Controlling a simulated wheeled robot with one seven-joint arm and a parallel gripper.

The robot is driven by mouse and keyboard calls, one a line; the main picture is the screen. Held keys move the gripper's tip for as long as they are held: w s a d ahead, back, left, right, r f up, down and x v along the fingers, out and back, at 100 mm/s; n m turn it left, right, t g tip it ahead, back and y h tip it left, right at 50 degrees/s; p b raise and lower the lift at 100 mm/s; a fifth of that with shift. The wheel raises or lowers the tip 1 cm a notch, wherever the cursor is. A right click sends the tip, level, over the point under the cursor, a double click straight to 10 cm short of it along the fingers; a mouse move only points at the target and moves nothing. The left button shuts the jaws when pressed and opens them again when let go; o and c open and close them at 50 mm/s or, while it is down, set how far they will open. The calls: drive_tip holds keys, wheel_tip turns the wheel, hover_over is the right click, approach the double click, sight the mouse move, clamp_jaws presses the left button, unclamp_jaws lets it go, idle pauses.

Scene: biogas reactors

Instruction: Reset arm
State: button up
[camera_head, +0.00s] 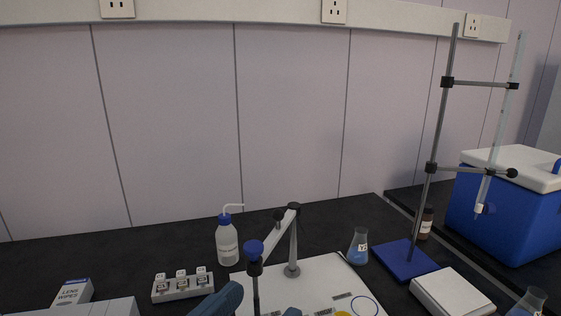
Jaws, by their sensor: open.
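A white jointed arm (276,236) reaches from the top of a grey post (292,250) on a white board (318,283), pointing toward the lower left. A dark upright rod with a blue knob (254,250) is at its near end. Two slate-blue parts at the bottom edge look like the fingers of my gripper (260,304), open, one on each side of the rod in the picture. The frame cuts most of it off. I cannot tell whether it touches the rod.
A wash bottle (228,246) and a vial rack (182,288) stand left of the board. A flask (358,247), a clamp stand (408,260) and a white slab (452,293) are to the right. A blue cooler (507,218) is at the far right. Bare black bench shows at the back left.

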drive_tip(key=d+f+n+y, duration=0.3)
drive_tip(key=d+f+n, duration=0.1)
drive_tip(key=f, duration=0.5)
drive_tip(key=d+f+n+y, duration=0.3)
drive_tip(key=d+f+n, duration=0.1)
drive_tip(key=f, duration=0.4)
drive_tip(key=s+d+f+g+y, duration=0.1)
drive_tip(key=s+d+f+y, duration=0.3)
drive_tip(key=s, duration=0.3)
drive_tip(key=s+d+f+g+y, duration=0.1)
drive_tip(key=s+d+f, duration=0.35)
drive_tip(key=s, duration=0.25)
drive_tip(key=s+d+r+m+t+h, duration=0.2)
drive_tip(key=s+d+r+m, duration=0.1)
drive_tip(key=s+d+r, duration=0.65)
wheel_tip(320, 180, down, 11)
drive_tip(key=s+a+b, duration=0.1)
drive_tip(key=b, duration=0.8)
drive_tip(key=shift+a+r, duration=0.2)
drive_tip(key=shift+a, duration=0.1)
drive_tip(key=shift+s, duration=0.1)
